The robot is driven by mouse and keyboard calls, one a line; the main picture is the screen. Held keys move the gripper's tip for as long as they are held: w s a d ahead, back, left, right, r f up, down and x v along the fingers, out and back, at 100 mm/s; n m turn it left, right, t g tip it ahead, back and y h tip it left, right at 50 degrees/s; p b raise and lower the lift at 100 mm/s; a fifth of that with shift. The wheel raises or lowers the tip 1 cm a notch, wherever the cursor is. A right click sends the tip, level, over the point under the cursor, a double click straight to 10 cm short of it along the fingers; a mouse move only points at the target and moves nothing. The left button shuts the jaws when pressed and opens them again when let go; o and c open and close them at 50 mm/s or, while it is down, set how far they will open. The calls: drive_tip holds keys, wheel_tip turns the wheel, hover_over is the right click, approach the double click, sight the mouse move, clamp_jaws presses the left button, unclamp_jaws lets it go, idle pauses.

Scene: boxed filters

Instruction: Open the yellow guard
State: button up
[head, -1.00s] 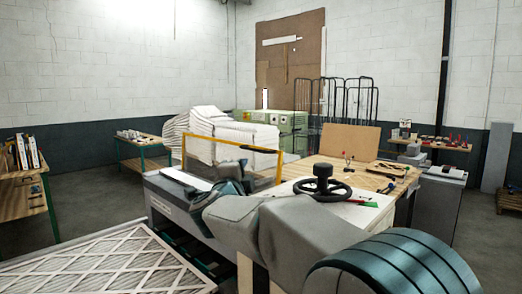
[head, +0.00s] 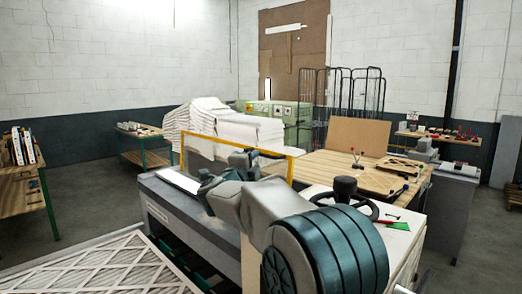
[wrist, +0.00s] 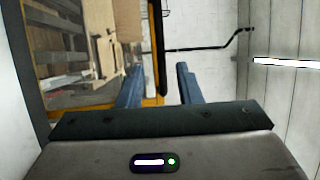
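The yellow guard (head: 291,171) is a clear panel in a yellow frame, standing upright on the grey machine (head: 190,212) in the head view. My arm covers part of its lower middle. In the wrist view the guard's yellow edge (wrist: 157,88) runs up ahead of my gripper (wrist: 158,68), in line with the gap between the fingers. The two blue fingers are apart, and nothing is seen clamped between them. I cannot tell whether they touch the frame. In the head view my gripper's fingers are hidden or too small to make out.
A black handwheel (head: 345,195) stands on the machine's right end, close to my arm. A wooden bench (head: 330,170) with tools is behind it. A white pleated filter (head: 110,268) lies at front left. A shelf with binders (head: 22,190) stands at far left.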

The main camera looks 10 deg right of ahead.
sight(261, 155)
drive_tip(key=p+x, duration=0.2)
drive_tip(key=x, duration=0.5)
drive_tip(key=shift+a+r, duration=0.1)
clamp_jaws()
